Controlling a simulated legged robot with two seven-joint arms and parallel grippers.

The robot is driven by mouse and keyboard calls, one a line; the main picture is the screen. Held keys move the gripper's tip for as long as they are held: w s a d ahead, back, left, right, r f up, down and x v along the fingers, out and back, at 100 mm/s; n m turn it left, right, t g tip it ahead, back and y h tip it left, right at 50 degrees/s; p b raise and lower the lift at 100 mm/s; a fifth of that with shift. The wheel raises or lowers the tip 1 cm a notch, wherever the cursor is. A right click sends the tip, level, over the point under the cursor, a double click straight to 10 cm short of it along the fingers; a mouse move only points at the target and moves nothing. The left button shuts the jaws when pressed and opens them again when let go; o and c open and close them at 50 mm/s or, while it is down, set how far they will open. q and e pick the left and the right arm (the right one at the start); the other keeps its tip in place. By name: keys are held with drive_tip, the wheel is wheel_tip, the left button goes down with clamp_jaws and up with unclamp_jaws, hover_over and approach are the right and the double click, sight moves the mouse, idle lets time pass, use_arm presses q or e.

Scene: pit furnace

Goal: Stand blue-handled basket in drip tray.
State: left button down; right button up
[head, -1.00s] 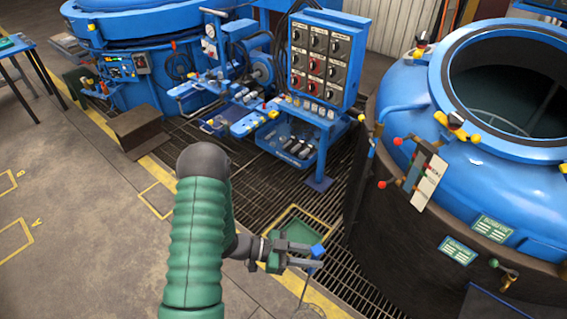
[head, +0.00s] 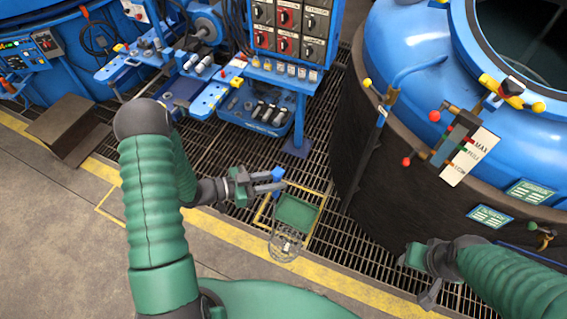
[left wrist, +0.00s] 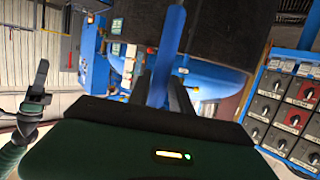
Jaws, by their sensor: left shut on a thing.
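My left gripper (head: 268,183) is shut on the blue handle (head: 278,174) of the basket. In the left wrist view the blue handle (left wrist: 168,55) stands up between the dark fingers. The round wire basket (head: 285,246) hangs below and slightly right of the gripper, with small pale contents that are hard to make out. The green drip tray (head: 297,213) lies on the floor grating inside a yellow outline. In the head view the basket overlaps the tray's near edge; I cannot tell its height above the floor. My right gripper (head: 418,277) is open and empty at the lower right.
The large blue furnace vessel (head: 425,85) with valves and a gauge plate stands right of the tray. A blue control panel (head: 290,30) and a bench (head: 265,105) stand beyond it. A brown step (head: 70,128) is at left. Grating around the tray is clear.

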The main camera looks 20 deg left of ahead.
use_arm(q)
drive_tip(key=w+a+f+n+t+y+b, duration=0.3)
drive_tip(key=w+f+n+y+b, duration=0.25)
drive_tip(key=w+f+b, duration=1.25)
drive_tip(key=w+a+f+n+t+y+b, duration=0.4)
drive_tip(key=w+f+y+b, duration=0.5)
drive_tip(key=b, duration=1.8)
wheel_tip(320, 180, down, 10)
drive_tip(key=s+g+h+b, duration=0.1)
drive_tip(key=h+b, duration=0.1)
drive_tip(key=b, duration=0.5)
drive_tip(key=shift+d+f+n, duration=0.2)
drive_tip(key=shift+d+n, duration=0.05)
drive_tip(key=shift+n, duration=0.2)
drive_tip(key=shift+w+a, duration=0.2)
drive_tip(key=shift+w, duration=0.7)
drive_tip(key=shift+f, duration=0.15)
